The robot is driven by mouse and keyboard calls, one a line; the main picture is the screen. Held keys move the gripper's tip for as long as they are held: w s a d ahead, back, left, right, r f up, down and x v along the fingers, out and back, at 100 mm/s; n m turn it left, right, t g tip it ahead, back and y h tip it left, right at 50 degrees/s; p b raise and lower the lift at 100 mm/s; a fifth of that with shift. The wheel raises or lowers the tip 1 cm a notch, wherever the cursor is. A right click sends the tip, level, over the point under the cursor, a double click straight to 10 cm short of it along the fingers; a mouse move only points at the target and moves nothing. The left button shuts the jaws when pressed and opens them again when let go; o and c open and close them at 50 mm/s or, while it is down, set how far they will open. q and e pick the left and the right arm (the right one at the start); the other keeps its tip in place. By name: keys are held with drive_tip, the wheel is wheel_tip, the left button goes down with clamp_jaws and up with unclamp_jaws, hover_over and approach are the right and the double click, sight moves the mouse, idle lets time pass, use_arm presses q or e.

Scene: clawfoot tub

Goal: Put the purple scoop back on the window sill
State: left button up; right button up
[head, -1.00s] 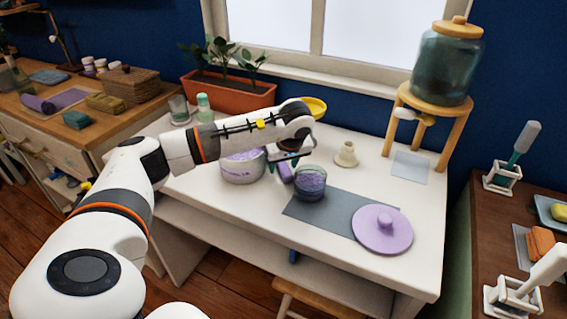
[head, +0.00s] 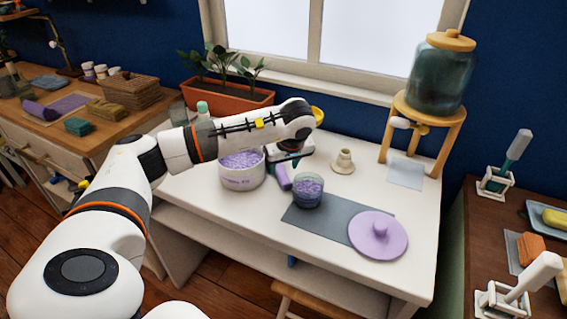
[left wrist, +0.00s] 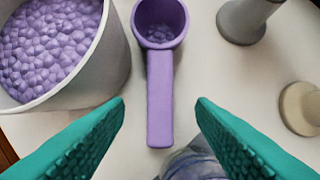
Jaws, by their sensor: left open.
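The purple scoop (head: 282,177) lies on the white table between the tub of purple beads and the glass jar. In the left wrist view the scoop (left wrist: 160,85) shows its round bowl at the top, with some beads in it, and its handle pointing toward me. My left gripper (head: 293,160) is open just above the scoop, its teal fingers (left wrist: 160,103) spread on either side of the handle and not touching it. The window sill (head: 300,82) runs behind the table, below the window. My right gripper is not in view.
The white bead tub (head: 241,180) stands left of the scoop, and the bead-filled glass jar (head: 308,194) right of it on a grey mat (head: 325,222). A purple lid (head: 378,236), cream cone (head: 343,162), planter (head: 228,97) and dispenser on a stand (head: 438,75) surround them.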

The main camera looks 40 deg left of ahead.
use_arm(q)
drive_tip(key=shift+p+v, duration=1.35)
drive_tip(key=shift+v, duration=0.65)
drive_tip(key=b+v, duration=0.1)
drive_tip(key=v, duration=1.1)
